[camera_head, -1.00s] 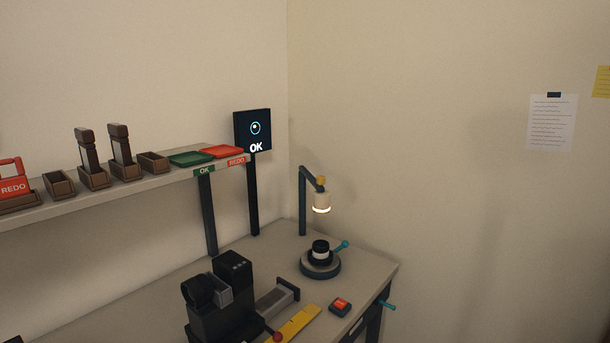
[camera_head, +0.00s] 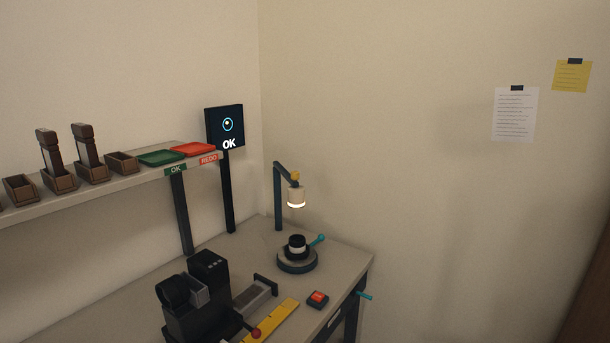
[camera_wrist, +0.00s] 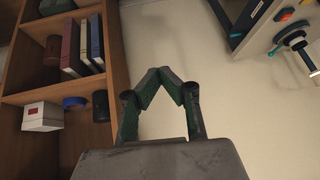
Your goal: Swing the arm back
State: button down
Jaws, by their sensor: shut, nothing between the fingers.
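My gripper (camera_wrist: 163,85) shows in the wrist view with its two green-and-dark fingers meeting at the tips, shut and empty. It is in open space away from the bench, between a wooden shelf and a bench corner. My arm does not show in the head view. There, a dark bent post (camera_head: 279,195) holds a lit white lamp head (camera_head: 296,197) above a round dark base (camera_head: 297,261).
The bench (camera_head: 345,257) carries a black machine (camera_head: 200,300), a yellow strip (camera_head: 270,322) and a red button (camera_head: 318,299). A screen (camera_head: 225,127) reads OK. In the wrist view, a wooden shelf (camera_wrist: 55,98) with books stands left; the bench corner (camera_wrist: 268,30) is upper right.

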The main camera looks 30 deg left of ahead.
jog(key=w+a+r+g+y+p, duration=0.15)
jog(key=w+a+r+y, duration=0.35)
jog(key=w+a, duration=0.8)
jog(key=w+a+r+g+y+p, duration=0.15)
jog(key=w+a+r+y, duration=0.4)
jog(key=w+a, duration=0.7)
jog(key=w+a+f+y+p, duration=0.1)
jog(key=w+a+y, duration=0.1)
jog(key=w+a, duration=0.3)
jog(key=w+a+f+g+y+p, duration=0.1)
jog(key=w+a, duration=0.4)
jog(key=a, duration=0.6)
jog(key=w+a+f+m+g+y+p, duration=0.1)
jog(key=w+a+y+p, duration=0.1)
jog(key=a, duration=0.5)
jog(key=w+y, duration=0.1)
jog(key=w, duration=0.1)
jog(key=shift+w+a+f, duration=0.25)
jog(key=shift+w+a, duration=0.15)
jog(key=s+a+p, duration=0.1)
jog(key=a, duration=1.2)
jog(key=shift+s, duration=0.35)
